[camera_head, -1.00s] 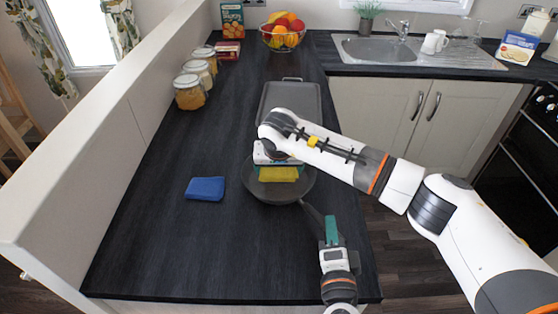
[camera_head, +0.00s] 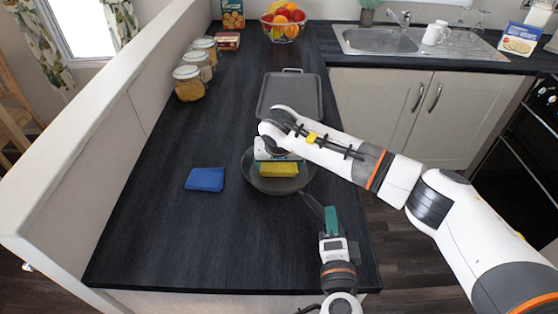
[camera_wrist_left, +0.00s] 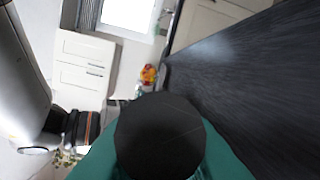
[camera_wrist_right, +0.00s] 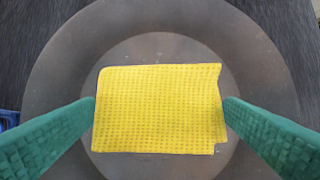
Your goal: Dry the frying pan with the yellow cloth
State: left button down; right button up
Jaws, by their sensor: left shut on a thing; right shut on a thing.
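The dark frying pan (camera_head: 263,187) sits at the counter's right side, its handle toward the front right. The yellow cloth (camera_head: 279,170) is over the pan; it also shows flat over the pan's middle in the right wrist view (camera_wrist_right: 158,108). My right gripper (camera_head: 278,160) is shut on the cloth, its green fingers at the cloth's left and right edges. My left gripper (camera_head: 331,219) is shut on the pan's handle (camera_head: 313,204); in the left wrist view the dark handle (camera_wrist_left: 158,138) is between the green fingers. My right gripper partly hides the pan's far side.
A folded blue cloth (camera_head: 205,179) lies left of the pan. A dark tray (camera_head: 290,95) lies behind it. Several jars (camera_head: 188,83) stand along the left wall, with a fruit bowl (camera_head: 282,24) at the back. The counter's front left is clear.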

jog(key=shift+f, duration=0.55)
